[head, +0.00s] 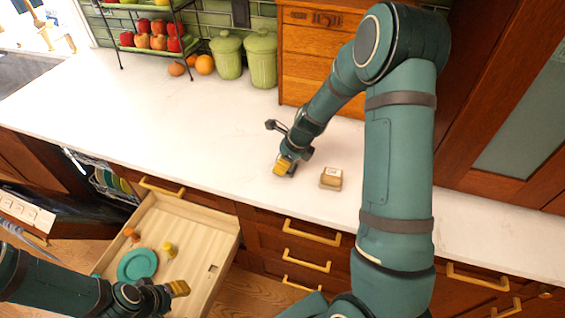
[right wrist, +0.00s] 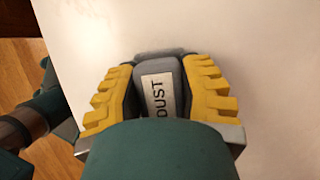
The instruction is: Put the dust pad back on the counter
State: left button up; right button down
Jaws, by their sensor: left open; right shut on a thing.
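The dust pad (right wrist: 160,85) is a grey block with a white label reading "DUST". It sits between the yellow fingers of my right gripper (right wrist: 160,92) in the right wrist view, with the white counter (right wrist: 265,60) behind it. In the head view my right gripper (head: 284,166) is low over the counter (head: 215,125), near its front edge, and shut on the pad. The pad is mostly hidden there, and I cannot tell if it touches the counter. My left gripper (head: 168,291) is open and empty, over the open drawer's front area.
A small tan block (head: 331,179) with a pale label lies just right of my right gripper. The open drawer (head: 205,235) holds a teal plate (head: 137,265) and small yellow and orange items. Green canisters (head: 262,58), a fruit rack and a wooden cabinet stand behind. The counter's left is clear.

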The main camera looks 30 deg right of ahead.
jog(key=shift+r, duration=0.1)
jog(key=shift+s, duration=0.1)
jog(key=c, duration=0.6)
grip_release()
jog(key=shift+d+r, duration=0.1)
jog(key=shift+r, duration=0.3)
jog(key=p+v, duration=0.2)
jog(key=v, duration=0.9)
jog(key=shift+s+d+p, duration=0.1)
jog(key=shift+p, duration=0.3)
jog(key=shift+s, duration=0.1)
